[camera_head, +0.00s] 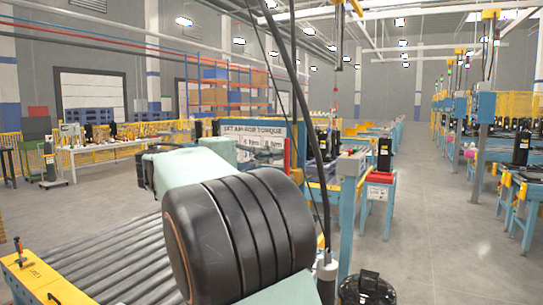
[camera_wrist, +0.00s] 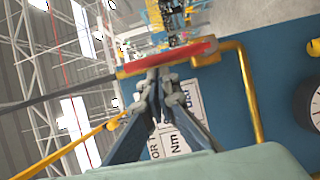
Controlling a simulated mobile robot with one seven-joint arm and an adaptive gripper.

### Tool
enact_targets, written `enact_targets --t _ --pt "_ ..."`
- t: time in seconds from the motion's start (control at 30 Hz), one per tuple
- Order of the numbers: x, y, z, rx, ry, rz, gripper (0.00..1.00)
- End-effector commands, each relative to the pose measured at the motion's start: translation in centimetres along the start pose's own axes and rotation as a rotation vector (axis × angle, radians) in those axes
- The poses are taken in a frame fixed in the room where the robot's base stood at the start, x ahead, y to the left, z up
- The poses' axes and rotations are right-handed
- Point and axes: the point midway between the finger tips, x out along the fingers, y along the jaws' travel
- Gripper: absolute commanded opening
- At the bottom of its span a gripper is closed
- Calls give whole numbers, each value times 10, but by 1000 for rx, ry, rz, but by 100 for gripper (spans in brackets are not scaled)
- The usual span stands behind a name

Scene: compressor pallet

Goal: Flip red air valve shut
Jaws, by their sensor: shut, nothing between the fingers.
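The red valve lever (camera_wrist: 182,54) lies across the upper middle of the wrist view, tilted slightly up to the right, along a brass-coloured pipe (camera_wrist: 252,95). My gripper (camera_wrist: 153,80) is shut and empty, its fingertips at or just below the lever in the picture. I cannot tell whether they touch it. The fingertips hide part of the brass fitting below the lever. In the head view my arm fills the middle, and I cannot make out the valve or the gripper there.
A blue panel (camera_wrist: 235,125) with a white label (camera_wrist: 183,118) lies behind the gripper. A round gauge (camera_wrist: 313,108) is at the right edge. A dark hose (camera_wrist: 55,93) runs left from the valve. A roller conveyor (camera_head: 105,263) is at lower left; grey floor (camera_head: 440,235) is open at right.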

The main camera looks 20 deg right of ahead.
Motion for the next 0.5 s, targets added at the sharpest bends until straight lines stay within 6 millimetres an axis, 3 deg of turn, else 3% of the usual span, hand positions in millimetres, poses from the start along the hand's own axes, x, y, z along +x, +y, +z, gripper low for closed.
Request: enact_targets --t 0.5 --pt "3 2 7 90 -2 -41 0"
